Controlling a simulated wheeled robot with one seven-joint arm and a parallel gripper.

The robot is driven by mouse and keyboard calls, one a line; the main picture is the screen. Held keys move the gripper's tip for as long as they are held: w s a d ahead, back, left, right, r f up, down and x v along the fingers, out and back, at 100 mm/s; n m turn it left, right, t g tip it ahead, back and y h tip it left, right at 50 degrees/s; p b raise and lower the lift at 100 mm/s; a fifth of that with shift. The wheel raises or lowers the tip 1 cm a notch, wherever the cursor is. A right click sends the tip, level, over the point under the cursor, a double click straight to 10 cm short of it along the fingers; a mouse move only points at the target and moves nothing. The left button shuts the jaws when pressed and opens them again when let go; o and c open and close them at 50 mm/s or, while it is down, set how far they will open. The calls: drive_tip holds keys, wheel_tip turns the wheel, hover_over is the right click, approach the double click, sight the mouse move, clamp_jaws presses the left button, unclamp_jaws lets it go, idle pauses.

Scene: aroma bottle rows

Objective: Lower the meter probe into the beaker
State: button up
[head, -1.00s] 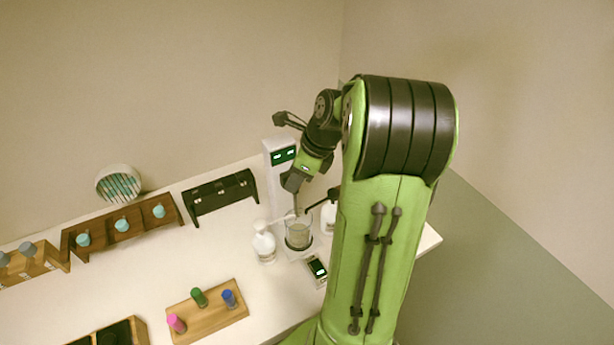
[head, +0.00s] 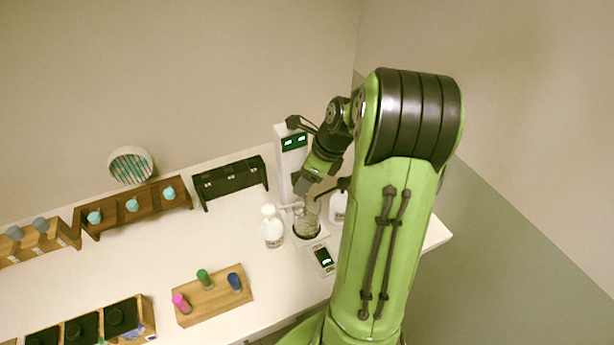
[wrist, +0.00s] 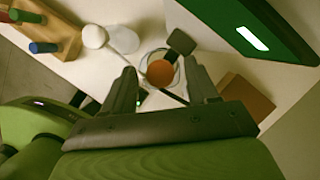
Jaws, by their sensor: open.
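The clear glass beaker (head: 307,226) stands on a small pad beside the white meter column (head: 285,170), which has a lit green display. My gripper (head: 302,192) points down just above the beaker. In the wrist view the open fingers (wrist: 163,88) are apart, with the beaker rim (wrist: 148,60) and a round orange-brown patch beyond them. A dark flat-headed piece (wrist: 181,42) stands by the rim; I cannot tell whether it is the probe. A thin dark rod crosses between the fingers. The probe is not clearly made out in the head view.
White bottles stand close by on both sides, one left (head: 272,230) and one right (head: 338,208). A small display unit (head: 323,258) lies in front of the beaker. A wooden rack (head: 212,298) with coloured vials is at front left. The counter between is clear.

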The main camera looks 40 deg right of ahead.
drive_tip(key=p+v, duration=0.5)
drive_tip(key=v, duration=1)
drive_tip(key=shift+s+r, duration=0.15)
drive_tip(key=shift+r, duration=0.25)
